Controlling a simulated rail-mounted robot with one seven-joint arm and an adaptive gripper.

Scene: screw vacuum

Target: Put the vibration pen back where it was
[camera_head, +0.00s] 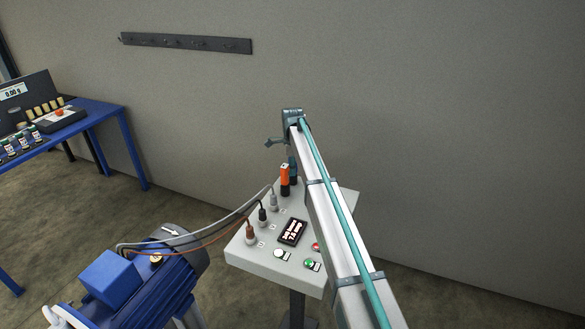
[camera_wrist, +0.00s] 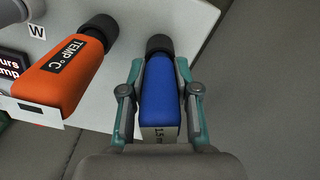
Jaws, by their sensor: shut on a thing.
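The vibration pen (camera_wrist: 160,92) is a blue block-shaped body with a black end and a pale display face reading about 1.5. My gripper (camera_wrist: 160,70) is shut on it, one teal finger on each side. The pen is over the right edge area of the grey control panel (camera_head: 257,258), beside the orange TEMP °C pen (camera_wrist: 66,70). In the head view the orange pen (camera_head: 285,179) stands upright on the panel, and the blue pen is mostly hidden behind it and my arm. I cannot tell whether the blue pen's black end touches the panel.
The panel carries cable plugs (camera_head: 262,215), a black display (camera_head: 292,231) and buttons (camera_head: 309,264). Cables run to a blue motor (camera_head: 140,285) at lower left. A blue workbench (camera_head: 98,112) stands at far left. A dark rail (camera_head: 186,42) is on the wall.

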